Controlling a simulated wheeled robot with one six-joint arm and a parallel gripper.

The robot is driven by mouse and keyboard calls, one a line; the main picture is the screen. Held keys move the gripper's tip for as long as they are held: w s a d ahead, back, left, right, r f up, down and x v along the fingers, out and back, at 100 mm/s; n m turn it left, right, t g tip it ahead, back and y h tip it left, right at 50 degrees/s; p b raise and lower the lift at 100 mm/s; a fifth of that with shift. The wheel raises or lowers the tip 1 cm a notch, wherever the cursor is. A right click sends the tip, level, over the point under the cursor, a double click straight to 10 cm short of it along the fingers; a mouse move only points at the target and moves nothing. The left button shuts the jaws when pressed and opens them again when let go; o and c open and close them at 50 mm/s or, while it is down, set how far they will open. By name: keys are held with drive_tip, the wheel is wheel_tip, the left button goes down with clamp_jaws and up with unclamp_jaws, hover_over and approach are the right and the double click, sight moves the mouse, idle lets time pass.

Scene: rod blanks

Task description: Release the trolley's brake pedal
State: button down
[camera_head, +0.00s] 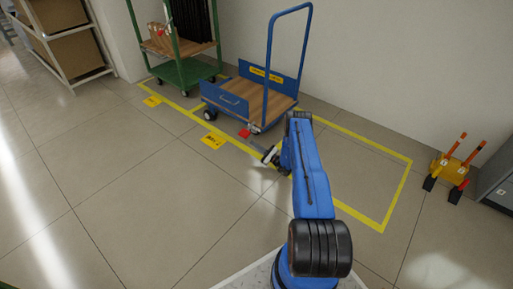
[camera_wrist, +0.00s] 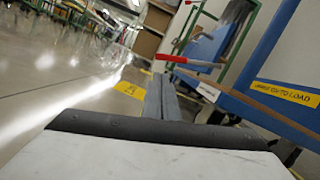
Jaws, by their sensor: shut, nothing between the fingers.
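The trolley (camera_head: 232,104) is blue with a wooden deck and a tall blue push handle. It stands inside a yellow floor outline. A red brake pedal (camera_head: 245,133) shows low at its near right end. In the wrist view, a red bar (camera_wrist: 172,59) that looks like this pedal sticks out beside the trolley's blue side (camera_wrist: 262,112), ahead of the fingers. My gripper (camera_head: 268,154) is shut and empty, low to the right of the pedal and apart from it. Its grey fingers (camera_wrist: 160,98) show together in the wrist view. I cannot tell the pedal's exact tilt.
A shelf with cartons (camera_head: 60,40) is at far left. A yellow block with orange-and-black handles (camera_head: 450,169) sits at right. The floor in front is clear.

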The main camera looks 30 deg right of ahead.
sight(248, 129)
drive_tip(key=x, duration=0.6)
drive_tip(key=shift+r, duration=0.1)
idle(0.3)
